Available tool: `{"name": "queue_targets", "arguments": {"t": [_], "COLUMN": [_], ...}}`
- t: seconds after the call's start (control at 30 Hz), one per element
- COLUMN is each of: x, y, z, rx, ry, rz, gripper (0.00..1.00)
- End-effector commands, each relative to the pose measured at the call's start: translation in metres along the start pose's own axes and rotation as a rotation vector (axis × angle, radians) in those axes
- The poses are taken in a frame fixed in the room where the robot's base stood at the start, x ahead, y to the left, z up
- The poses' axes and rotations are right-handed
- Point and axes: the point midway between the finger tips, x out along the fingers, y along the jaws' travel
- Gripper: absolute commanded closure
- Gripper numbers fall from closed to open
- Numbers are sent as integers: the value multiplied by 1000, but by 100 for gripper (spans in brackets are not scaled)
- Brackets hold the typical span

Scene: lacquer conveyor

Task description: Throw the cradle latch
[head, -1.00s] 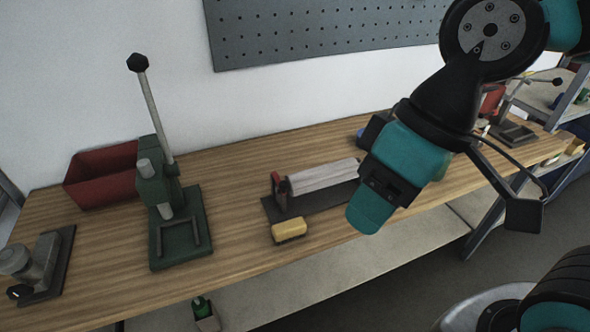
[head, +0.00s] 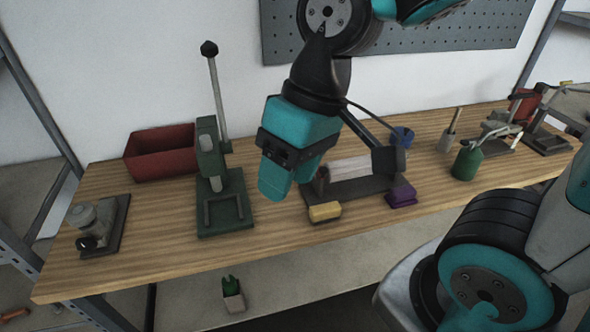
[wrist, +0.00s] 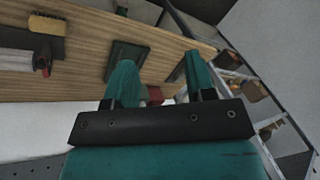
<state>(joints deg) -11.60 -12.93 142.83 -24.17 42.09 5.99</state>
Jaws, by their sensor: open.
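The cradle is a dark flat base (head: 352,190) on the bench with a pale cylinder (head: 350,168) lying along it. A reddish upright part (head: 321,180) stands at its left end, partly behind my gripper; I cannot tell whether this is the latch or how it is set. It also shows as a red piece in the wrist view (wrist: 45,66), at the left.
A yellow-topped brush (head: 324,211) and a purple block (head: 401,194) lie near the cradle's front. A green lever press (head: 224,208) and a red bin (head: 162,152) stand left. A green can (head: 467,161) stands right. Bare wood lies along the front edge.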

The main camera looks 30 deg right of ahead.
Motion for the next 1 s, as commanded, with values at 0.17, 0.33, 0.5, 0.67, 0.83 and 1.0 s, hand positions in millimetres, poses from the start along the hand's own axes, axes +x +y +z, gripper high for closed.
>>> {"name": "queue_targets", "arguments": {"t": [0.17,0.33,0.5,0.67,0.83,1.0], "x": [-21,-29,-28,-16,14,52], "y": [101,206,263,276,282,293], "z": [-65,-88,-87,-84,-79,-73], "rx": [599,1131,1415,1466,1461,1459], "ry": [13,51,80,83,78,76], "rz": [139,264,332,345,345,344], "gripper": [50,50,50,50,50,50]}}
